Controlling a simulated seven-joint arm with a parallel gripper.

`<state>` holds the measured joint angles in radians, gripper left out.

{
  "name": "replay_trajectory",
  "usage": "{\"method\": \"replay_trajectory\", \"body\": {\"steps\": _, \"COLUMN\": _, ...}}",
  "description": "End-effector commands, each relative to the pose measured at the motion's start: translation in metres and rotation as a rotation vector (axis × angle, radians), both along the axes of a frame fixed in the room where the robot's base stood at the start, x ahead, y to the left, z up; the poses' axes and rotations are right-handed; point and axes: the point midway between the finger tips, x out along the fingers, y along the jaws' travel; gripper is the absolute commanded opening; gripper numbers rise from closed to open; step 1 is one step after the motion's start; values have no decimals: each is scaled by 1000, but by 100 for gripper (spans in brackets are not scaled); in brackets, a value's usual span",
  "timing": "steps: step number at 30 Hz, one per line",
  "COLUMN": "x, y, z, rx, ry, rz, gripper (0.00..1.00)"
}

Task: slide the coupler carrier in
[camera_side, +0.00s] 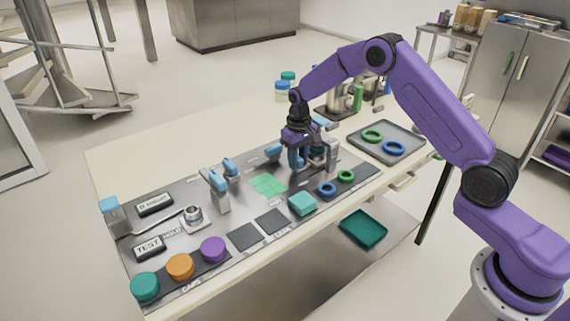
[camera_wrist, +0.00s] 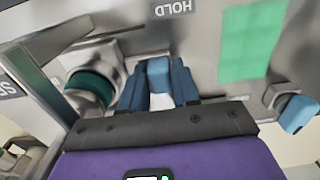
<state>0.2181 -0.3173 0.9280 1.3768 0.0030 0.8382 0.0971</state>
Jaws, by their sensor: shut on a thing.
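My gripper (camera_side: 297,163) is over the right part of the dark work plate and points down at a metal fixture (camera_side: 331,153). In the wrist view, the blue fingers (camera_wrist: 159,88) are shut on a small blue block-like handle (camera_wrist: 158,69). I take this to be the coupler carrier's handle; the rest of the carrier is hard to make out. Left of the fingers in the wrist view is a round metal coupler with a dark teal ring (camera_wrist: 92,87). It sits close to the handle; whether they are joined I cannot tell. My gripper hides much of this spot in the side view.
Blue and green rings (camera_side: 327,188) and a teal block (camera_side: 302,203) lie in front. A grey tray (camera_side: 411,139) with rings is at right. Caps (camera_side: 180,267) line the front left.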

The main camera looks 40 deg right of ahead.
Motion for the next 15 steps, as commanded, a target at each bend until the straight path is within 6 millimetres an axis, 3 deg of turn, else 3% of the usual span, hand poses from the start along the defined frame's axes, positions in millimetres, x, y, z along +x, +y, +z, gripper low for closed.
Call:
{"method": "replay_trajectory", "body": {"steps": 8, "x": 2, "y": -8, "z": 1, "rx": -4, "ry": -6, "rz": -3, "gripper": 0}}
{"method": "replay_trajectory", "body": {"steps": 9, "x": 2, "y": -8, "z": 1, "rx": -5, "ry": -6, "rz": -3, "gripper": 33}}
{"method": "replay_trajectory", "body": {"steps": 11, "x": 2, "y": -9, "z": 1, "rx": -5, "ry": -5, "rz": -4, "gripper": 51}}
{"method": "replay_trajectory", "body": {"steps": 15, "x": 1, "y": -7, "z": 1, "rx": -4, "ry": -4, "rz": -3, "gripper": 51}}
